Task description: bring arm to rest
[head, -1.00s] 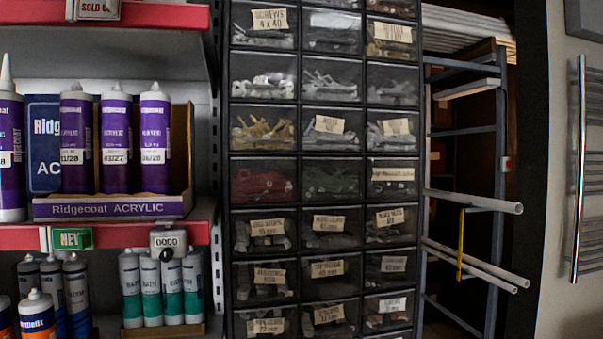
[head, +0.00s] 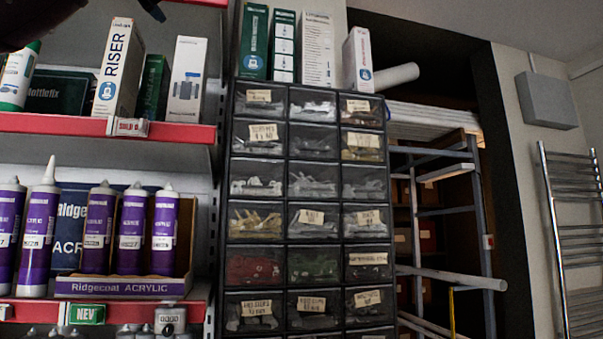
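A dark arm part (head: 35,18) crosses the top left corner and appears to be mine, on the left side. A dark pointed tip (head: 152,10) hangs in from the top edge to its right and may be part of my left gripper. The rest is cut off by the frame, so its opening and anything in it are hidden. My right arm and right gripper are out of view.
Red-edged shelves (head: 105,128) on the left hold boxes and purple acrylic cartridges (head: 130,230). A drawer cabinet (head: 313,180) stands in the middle with several boxes on top. A pipe rack (head: 450,215) and a towel radiator (head: 575,240) are at right.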

